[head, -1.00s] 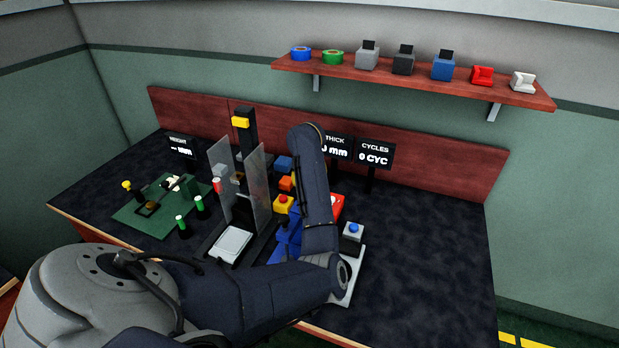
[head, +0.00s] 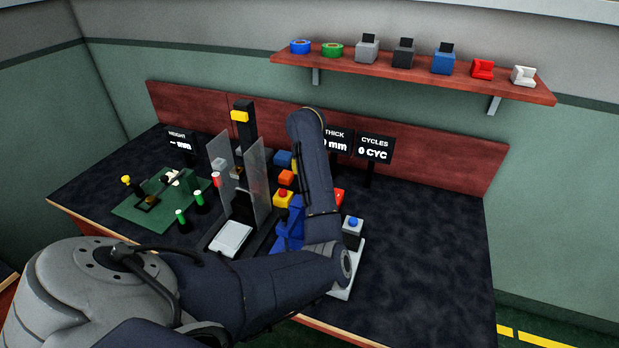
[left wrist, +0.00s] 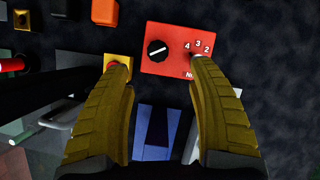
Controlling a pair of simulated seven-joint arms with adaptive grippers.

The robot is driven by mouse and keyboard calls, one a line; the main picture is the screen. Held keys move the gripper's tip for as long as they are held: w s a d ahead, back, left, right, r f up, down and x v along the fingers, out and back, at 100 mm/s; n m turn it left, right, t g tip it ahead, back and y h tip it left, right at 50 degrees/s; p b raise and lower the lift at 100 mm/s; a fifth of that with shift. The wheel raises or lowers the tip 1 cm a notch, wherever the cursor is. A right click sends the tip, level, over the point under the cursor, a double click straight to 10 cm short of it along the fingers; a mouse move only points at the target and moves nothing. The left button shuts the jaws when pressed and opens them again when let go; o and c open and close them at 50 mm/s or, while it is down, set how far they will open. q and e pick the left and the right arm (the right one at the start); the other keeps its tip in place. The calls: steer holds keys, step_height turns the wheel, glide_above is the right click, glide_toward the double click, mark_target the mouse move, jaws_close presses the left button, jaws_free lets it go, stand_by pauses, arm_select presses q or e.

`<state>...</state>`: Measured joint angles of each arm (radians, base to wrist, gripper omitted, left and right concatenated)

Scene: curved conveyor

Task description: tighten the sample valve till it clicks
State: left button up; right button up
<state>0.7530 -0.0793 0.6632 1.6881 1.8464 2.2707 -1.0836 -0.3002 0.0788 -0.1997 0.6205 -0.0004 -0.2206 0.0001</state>
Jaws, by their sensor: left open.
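No part is labelled as the sample valve in these views. In the left wrist view, a red box (left wrist: 176,33) carries a black round knob (left wrist: 157,50) with a white pointer line and the numerals 4, 3 and 2. A second small part on the box shows beside the right fingertip, too unclear to name. My left gripper (left wrist: 159,64) is open, its two yellow fingers apart with nothing between them; the knob appears between the tips, with no visible contact.
A yellow block with a red button (left wrist: 117,62) appears at the left fingertip. A blue part (left wrist: 156,132) lies below, between the fingers. In the head view, clear upright panels (head: 259,182) stand left of my arm, and a blue-button box (head: 352,226) stands right. The table's right side is clear.

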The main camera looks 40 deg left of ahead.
arm_select(q)
steer(key=w+d+r+n+g+y, duration=0.1)
steer(key=w+d+r+n+g, duration=0.1)
steer(key=w+d+r+n, duration=0.35)
steer(key=a+f+n, duration=0.2)
steer(key=f, duration=0.4)
steer(key=s+a+f+n+g+y, duration=0.1)
steer(key=a+f+n, duration=0.1)
steer(key=f, duration=0.4)
steer(key=s+a+f+n+g, duration=0.1)
steer(key=a+f+n, duration=0.2)
steer(key=f, duration=0.3)
steer(key=shift+s+a, duration=0.25)
steer(key=shift+a, duration=0.2)
steer(key=shift+r, duration=0.1)
steer(key=shift+c, duration=0.3)
jaws_close()
